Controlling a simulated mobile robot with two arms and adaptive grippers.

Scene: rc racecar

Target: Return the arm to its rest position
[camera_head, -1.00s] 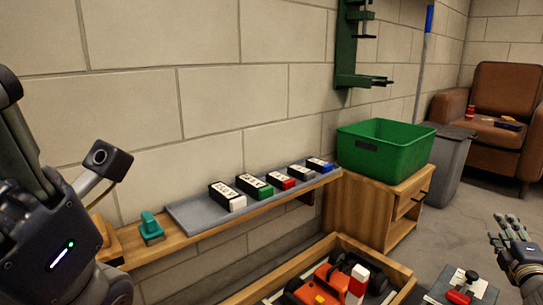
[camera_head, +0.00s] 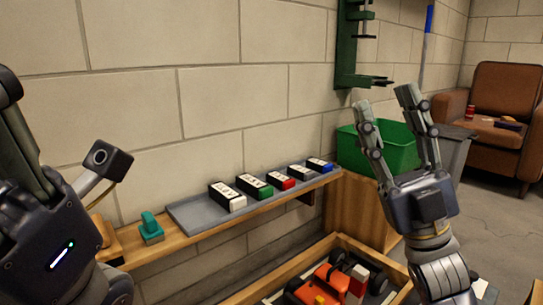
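My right gripper (camera_head: 384,98) is raised in front of the green bin, with its two fingers pointing up and spread apart. Nothing is between them. Its wrist and forearm come up from the bottom right. My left gripper (camera_head: 60,235) is large and close at the left edge, dark with a lit white-green strip. Its fingertips are not clearly shown, so I cannot tell whether it is open or shut. The orange-red racecar (camera_head: 327,285) sits in the wooden tray (camera_head: 345,240) at the bottom, partly cut off by the frame.
The green bin (camera_head: 352,150) stands on a wooden cabinet (camera_head: 355,208), partly hidden by my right gripper. A brown armchair (camera_head: 507,105) is behind.

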